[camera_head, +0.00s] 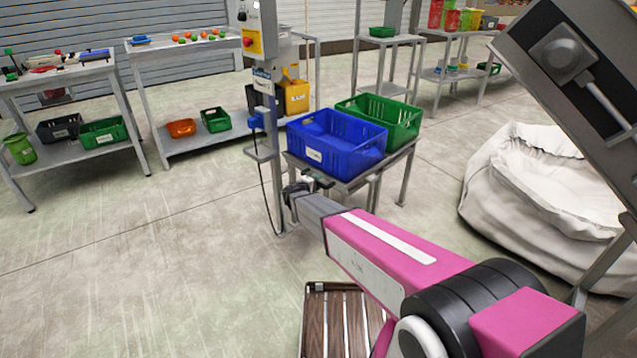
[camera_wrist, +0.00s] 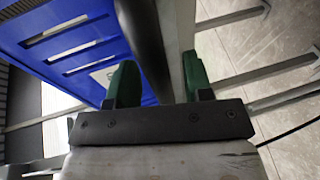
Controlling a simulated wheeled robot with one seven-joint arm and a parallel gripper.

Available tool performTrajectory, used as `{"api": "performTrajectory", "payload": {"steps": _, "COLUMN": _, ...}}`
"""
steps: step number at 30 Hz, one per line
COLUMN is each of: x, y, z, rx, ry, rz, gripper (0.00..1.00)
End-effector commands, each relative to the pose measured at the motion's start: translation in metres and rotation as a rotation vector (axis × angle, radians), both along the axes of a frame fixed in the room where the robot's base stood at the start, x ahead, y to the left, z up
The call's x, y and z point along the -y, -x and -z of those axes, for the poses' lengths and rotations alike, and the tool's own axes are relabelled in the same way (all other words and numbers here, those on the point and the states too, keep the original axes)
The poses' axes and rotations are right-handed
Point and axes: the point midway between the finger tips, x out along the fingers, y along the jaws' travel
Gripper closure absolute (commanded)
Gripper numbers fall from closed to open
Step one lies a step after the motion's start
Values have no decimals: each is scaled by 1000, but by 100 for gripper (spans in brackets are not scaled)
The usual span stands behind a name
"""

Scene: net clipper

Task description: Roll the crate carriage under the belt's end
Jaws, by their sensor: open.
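The blue crate (camera_head: 335,146) and a green crate (camera_head: 400,108) stand side by side on a grey metal frame (camera_head: 352,184), which may be the carriage; its wheels cannot be made out. My gripper (camera_head: 303,188) is at the near left corner of this frame, just below the blue crate. In the wrist view, my gripper (camera_wrist: 158,82) has its two green fingers apart, with a dark round bar and a grey post (camera_wrist: 176,45) between them. Contact cannot be told. The blue crate (camera_wrist: 75,50) fills the upper left. I cannot identify the belt's end for certain.
A grey control post (camera_head: 268,150) stands just left of the crates. A white bulk bag (camera_head: 525,205) sits at right under a sloping grey machine (camera_head: 560,60). A brown slatted surface (camera_head: 340,320) lies at the bottom. Open floor (camera_head: 150,260) spreads at left.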

Motion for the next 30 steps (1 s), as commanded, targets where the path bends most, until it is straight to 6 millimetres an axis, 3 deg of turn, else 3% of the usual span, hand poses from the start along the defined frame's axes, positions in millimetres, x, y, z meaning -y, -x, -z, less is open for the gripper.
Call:
{"api": "performTrajectory", "payload": {"steps": 6, "x": 9, "y": -14, "z": 4, "rx": -1, "ry": -1, "rz": 0, "gripper": 54}}
{"api": "performTrajectory", "payload": {"steps": 15, "x": 10, "y": -15, "z": 4, "rx": -1, "ry": -1, "rz": 0, "gripper": 54}}
{"api": "performTrajectory", "payload": {"steps": 20, "x": 10, "y": -15, "z": 4, "rx": -1, "ry": -1, "rz": 0, "gripper": 100}}
{"api": "performTrajectory", "payload": {"steps": 30, "x": 12, "y": -13, "z": 4, "rx": -1, "ry": 0, "rz": 1, "gripper": 100}}
